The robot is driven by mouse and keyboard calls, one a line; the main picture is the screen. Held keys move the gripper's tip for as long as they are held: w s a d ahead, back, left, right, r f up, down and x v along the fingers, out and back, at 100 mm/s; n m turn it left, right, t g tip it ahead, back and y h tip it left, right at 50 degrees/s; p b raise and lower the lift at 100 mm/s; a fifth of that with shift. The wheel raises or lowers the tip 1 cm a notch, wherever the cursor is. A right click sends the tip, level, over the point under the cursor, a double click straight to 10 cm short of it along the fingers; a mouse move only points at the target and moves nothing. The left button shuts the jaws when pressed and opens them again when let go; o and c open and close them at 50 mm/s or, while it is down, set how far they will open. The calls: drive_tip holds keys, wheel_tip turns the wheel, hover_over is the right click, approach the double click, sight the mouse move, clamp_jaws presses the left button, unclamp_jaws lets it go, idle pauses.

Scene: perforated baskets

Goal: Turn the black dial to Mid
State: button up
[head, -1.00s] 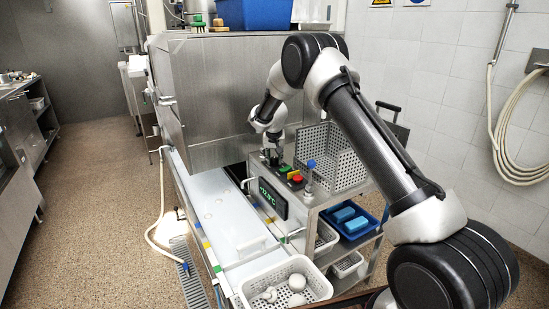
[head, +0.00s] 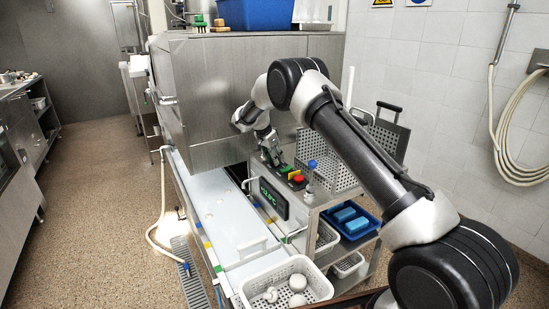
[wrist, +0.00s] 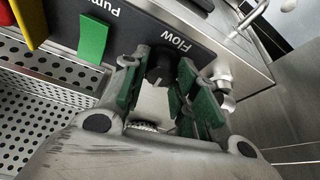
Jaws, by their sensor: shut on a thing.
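The black dial (wrist: 157,72) sits on the dark panel below the word "Flow" in the wrist view. My gripper (wrist: 158,65) has its green-padded fingers on either side of the dial and is shut on it. No "Mid" mark is readable, so I cannot tell the dial's setting. In the head view my gripper (head: 272,158) is at the far end of the control panel, and the dial is hidden there.
A green switch (wrist: 93,39) labelled "Pump" sits beside the dial, with yellow and red controls farther left. A red button (head: 298,180) and a blue-knobbed lever (head: 312,164) stand nearer. A perforated basket (head: 340,165) is right of the panel.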

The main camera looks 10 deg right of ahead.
drive_tip(key=shift+d+m+g, duration=0.1)
drive_tip(key=shift+m+g, duration=0.2)
drive_tip(key=shift+m, duration=0.2)
drive_tip(key=o, duration=1)
drive_tip(key=v, duration=1.2)
drive_tip(key=shift+s, duration=0.1)
